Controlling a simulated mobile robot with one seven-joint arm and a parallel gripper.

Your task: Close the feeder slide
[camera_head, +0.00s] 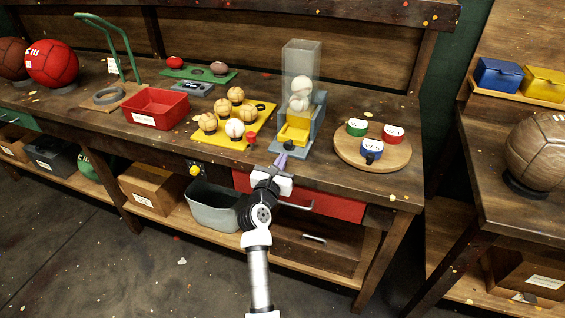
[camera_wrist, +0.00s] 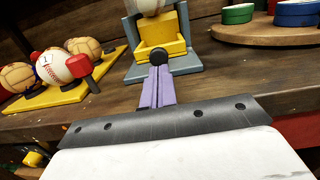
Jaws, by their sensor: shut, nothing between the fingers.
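The feeder (camera_head: 300,100) stands on the workbench, with a clear upright tube holding white balls over a grey-blue base. Its yellow slide (camera_head: 294,130) sticks out at the front, toward my arm; the slide also shows in the wrist view (camera_wrist: 162,50) as a yellow tray with a dark round knob (camera_wrist: 159,57) at its front. My gripper (camera_head: 280,162) is shut and empty, its purple fingers (camera_wrist: 157,85) pointing at the feeder's front. In the wrist view the fingertips overlap the knob; I cannot tell whether they touch it.
Left of the feeder is a yellow board (camera_head: 211,142) with several balls and a red knob (camera_head: 252,137). Right of it is a round wooden board (camera_head: 345,155) with green, red and blue containers. A red bin (camera_head: 157,108) stands further left. The bench's front edge lies below my gripper.

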